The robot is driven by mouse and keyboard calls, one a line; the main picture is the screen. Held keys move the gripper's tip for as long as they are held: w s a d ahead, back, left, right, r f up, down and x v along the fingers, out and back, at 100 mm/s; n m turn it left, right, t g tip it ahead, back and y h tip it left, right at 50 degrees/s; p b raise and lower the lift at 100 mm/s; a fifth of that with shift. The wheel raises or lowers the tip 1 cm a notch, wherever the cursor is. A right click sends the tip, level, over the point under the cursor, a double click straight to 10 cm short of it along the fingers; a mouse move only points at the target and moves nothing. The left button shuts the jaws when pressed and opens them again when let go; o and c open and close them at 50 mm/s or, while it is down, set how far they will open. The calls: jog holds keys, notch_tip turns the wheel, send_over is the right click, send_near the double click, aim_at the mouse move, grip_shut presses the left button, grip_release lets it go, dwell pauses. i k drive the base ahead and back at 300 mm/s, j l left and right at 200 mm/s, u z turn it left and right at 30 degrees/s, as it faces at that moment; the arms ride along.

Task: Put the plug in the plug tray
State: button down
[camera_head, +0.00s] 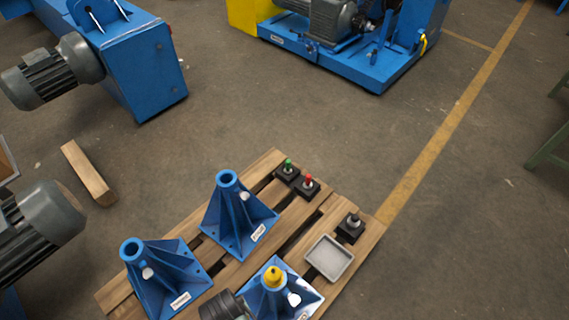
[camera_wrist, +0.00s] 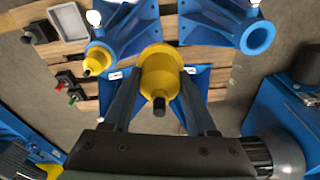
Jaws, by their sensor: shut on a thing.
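In the wrist view, my gripper (camera_wrist: 158,80) is shut on the yellow plug (camera_wrist: 158,60), with one finger on each side. The plug has a wide round body and a black tip turned toward the camera. A blue stand shows behind it; I cannot tell the gap. The plug tray (camera_head: 330,258), shallow, grey and empty, lies on the pallet at the right in the head view. It also shows at the upper left of the wrist view (camera_wrist: 40,26).
Three blue stands are on the wooden pallet (camera_head: 285,236): left (camera_head: 165,280), rear (camera_head: 238,205) and right (camera_head: 268,303).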

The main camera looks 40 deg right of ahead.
aim_at(328, 258)
jog(key=l+u, duration=0.25)
jog(key=l, duration=1.4)
jog(key=l+u, duration=0.25)
jog(key=l, duration=1.45)
